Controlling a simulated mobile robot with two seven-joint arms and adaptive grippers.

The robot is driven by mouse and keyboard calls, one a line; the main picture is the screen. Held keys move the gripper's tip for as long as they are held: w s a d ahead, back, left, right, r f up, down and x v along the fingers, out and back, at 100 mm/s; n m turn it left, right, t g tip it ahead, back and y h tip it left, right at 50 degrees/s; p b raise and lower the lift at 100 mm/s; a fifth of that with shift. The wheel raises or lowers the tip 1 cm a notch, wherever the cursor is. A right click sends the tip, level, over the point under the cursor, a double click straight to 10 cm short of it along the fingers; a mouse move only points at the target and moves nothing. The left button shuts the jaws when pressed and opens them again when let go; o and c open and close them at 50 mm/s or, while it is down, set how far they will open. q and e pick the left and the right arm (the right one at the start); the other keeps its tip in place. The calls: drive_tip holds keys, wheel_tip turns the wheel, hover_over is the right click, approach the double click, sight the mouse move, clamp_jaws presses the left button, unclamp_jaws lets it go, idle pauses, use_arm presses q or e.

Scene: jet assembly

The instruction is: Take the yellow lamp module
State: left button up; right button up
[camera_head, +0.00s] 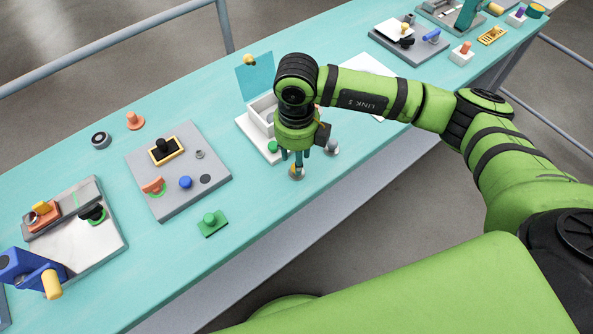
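My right gripper (297,158) is at the end of the green arm that comes in from the right. It points down over a small round module (297,174) near the table's front edge. This module has a pale base and a hint of yellow-orange on top, so it may be the yellow lamp module. The fingertips are close above or around its top, and I cannot tell whether they touch it or are shut. A small yellow knob (250,59) shows at the top of an upright teal panel (255,76) behind. My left gripper is not in view.
A grey round piece (332,147) stands right beside the gripper. A white open box (262,113) on a white plate, with a green button (272,147), is partly behind the arm. A grey panel (207,160) and a green block (212,223) lie left, with clear teal table between.

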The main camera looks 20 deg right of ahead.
drive_tip(key=shift+f+b, duration=1)
drive_tip(key=shift+f, duration=0.5)
drive_tip(key=shift+r, duration=0.1)
clamp_jaws()
wheel_tip(320, 180, up, 7)
drive_tip(key=p, duration=0.4)
drive_tip(key=shift+r, duration=0.1)
